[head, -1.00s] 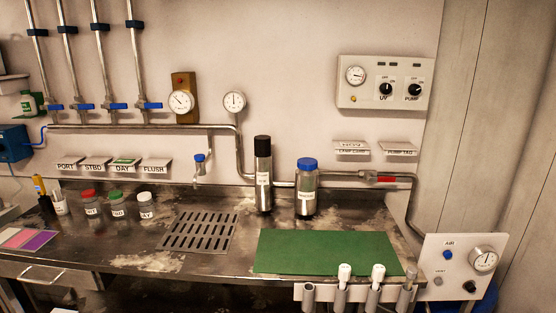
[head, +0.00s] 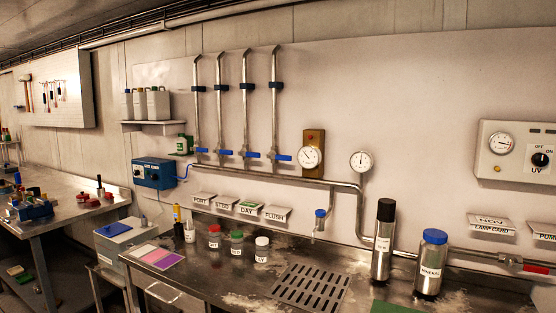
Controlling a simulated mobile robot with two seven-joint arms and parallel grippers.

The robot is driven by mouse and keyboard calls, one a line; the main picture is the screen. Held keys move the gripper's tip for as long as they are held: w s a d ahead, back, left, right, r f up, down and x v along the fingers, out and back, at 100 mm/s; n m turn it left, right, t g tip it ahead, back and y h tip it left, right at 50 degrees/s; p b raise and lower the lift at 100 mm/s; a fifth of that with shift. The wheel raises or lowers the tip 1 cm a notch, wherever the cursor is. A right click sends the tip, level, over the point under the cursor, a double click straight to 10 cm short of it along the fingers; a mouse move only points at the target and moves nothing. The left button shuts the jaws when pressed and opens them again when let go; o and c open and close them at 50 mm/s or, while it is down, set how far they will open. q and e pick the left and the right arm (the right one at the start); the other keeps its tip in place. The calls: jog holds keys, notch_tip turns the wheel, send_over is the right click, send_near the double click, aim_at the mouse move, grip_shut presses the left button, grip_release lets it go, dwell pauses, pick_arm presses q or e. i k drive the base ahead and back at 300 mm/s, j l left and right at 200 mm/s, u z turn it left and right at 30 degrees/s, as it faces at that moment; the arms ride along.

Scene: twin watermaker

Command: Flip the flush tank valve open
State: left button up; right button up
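Several vertical pipes come down the back wall, each with a blue lever valve at its lower end. The rightmost valve (head: 283,157) has its blue lever lying across the pipe, pointing right. The other blue levers, such as the leftmost one (head: 201,150), lie the same way. Below hang label plates reading PORT, STBD, DAY and FLUSH; the FLUSH plate (head: 276,214) is the rightmost, matching the rightmost valve in order. Neither of my grippers is in view.
A blue box (head: 153,173) is at left.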

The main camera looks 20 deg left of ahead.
aim_at(280, 158)
jog(key=i+j, duration=0.3)
jog(key=i+j+z, duration=0.15)
jog(key=i+j, duration=0.15)
jog(key=j, duration=0.2)
jog(key=i+j, duration=0.3)
jog(key=j, duration=0.15)
jog(key=l+z, duration=0.05)
